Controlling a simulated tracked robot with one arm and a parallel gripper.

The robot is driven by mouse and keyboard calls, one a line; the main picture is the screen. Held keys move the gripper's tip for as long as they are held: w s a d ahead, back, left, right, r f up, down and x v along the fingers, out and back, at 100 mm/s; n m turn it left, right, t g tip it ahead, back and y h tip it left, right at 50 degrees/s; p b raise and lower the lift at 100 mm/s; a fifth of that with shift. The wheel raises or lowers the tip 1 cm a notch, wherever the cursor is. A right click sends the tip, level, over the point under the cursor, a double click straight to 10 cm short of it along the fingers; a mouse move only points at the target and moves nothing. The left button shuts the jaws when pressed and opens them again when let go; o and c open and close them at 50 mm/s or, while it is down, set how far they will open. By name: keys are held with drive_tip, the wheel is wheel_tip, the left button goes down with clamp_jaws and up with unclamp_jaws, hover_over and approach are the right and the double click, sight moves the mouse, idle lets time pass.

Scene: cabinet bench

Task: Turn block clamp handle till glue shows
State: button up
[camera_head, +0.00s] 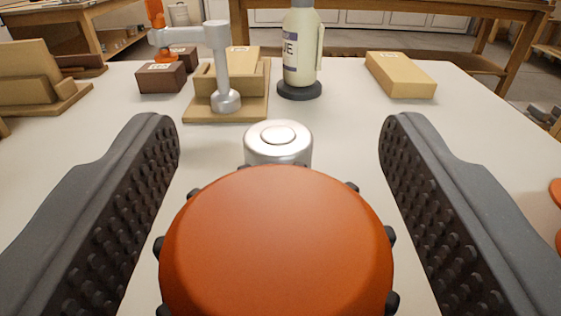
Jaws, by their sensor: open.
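A grey clamp (220,62) stands on a wooden block piece (256,82) with a flat base, at the back left of centre. Its arm reaches left to an orange handle (154,14). My gripper (280,130) is open, its two dark studded fingers wide apart. A large round orange knob (276,240) with dark nubs on its rim fills the space between the fingers, with gaps on both sides. A silver cylinder (278,140) shows just beyond it. What the knob belongs to is hidden. No glue is clearly seen at the block.
A cream glue bottle (300,50) with a dark base stands right of the clamp. A light wooden block (400,75) lies at the back right, a dark block (161,77) left of the clamp. A wooden stand (40,85) is far left. The white bench (345,110) is clear between.

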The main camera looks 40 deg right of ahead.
drive_tip(key=p+v, duration=0.1)
drive_tip(key=v, duration=1.2)
drive_tip(key=shift+s, duration=0.25)
drive_tip(key=shift+a, duration=0.2)
idle(0.8)
